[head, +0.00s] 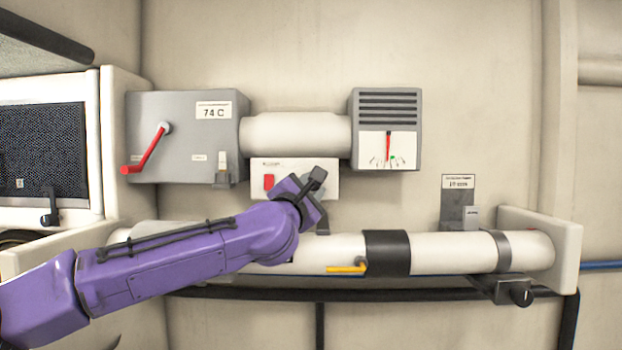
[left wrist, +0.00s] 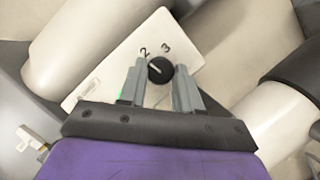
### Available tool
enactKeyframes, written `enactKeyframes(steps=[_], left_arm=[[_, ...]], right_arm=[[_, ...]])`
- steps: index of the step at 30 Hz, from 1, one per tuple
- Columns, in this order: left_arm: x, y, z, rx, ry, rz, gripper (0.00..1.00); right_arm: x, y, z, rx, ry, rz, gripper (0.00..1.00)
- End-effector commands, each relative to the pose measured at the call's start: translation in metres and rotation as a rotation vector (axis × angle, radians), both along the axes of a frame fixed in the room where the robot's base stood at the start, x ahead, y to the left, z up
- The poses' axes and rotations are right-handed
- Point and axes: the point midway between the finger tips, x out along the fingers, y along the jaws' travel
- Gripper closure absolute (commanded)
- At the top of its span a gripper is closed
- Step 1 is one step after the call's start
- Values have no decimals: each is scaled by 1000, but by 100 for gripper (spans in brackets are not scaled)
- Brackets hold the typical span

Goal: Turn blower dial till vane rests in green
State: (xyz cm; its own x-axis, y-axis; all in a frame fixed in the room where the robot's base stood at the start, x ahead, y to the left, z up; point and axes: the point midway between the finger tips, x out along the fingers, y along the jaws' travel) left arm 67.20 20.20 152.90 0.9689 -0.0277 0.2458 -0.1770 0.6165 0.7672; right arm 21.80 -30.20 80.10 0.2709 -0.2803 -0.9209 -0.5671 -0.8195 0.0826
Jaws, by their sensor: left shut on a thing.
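The white blower control box (head: 262,166) is on the wall, with a red switch at its left. Its black dial (left wrist: 160,69) shows in the left wrist view, with a pale pointer line and the numbers 2 and 3 beside it. My left gripper (head: 317,178) covers the dial in the head view; its fingers (left wrist: 160,80) are shut on the dial from both sides. The vane gauge (head: 370,145) has a red vane (head: 388,145) hanging almost straight down. A small green mark (head: 393,157) lies just right of the vane's lower end. My right gripper is out of view.
A grey box (head: 180,105) with a red crank handle (head: 148,152) is at upper left. A white pipe (head: 450,252) with a black band and a yellow lever (head: 347,269) runs below. The wall right of the gauge is clear.

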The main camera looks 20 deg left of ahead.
Motion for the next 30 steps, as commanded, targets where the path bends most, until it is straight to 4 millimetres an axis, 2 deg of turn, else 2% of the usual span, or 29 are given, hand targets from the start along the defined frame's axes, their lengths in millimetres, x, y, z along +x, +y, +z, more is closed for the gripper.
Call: enactKeyframes(steps=[1,9,27,28,30], left_arm=[[0,1,5,24,6,2,97],[0,2,4,132,36,2,97],[0,2,3,166,46,3,97],[0,2,3,166,46,3,60],[0,2,2,166,46,3,42]], right_arm=[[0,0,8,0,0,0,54],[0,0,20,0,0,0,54],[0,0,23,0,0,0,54],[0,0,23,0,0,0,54],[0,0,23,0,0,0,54]])
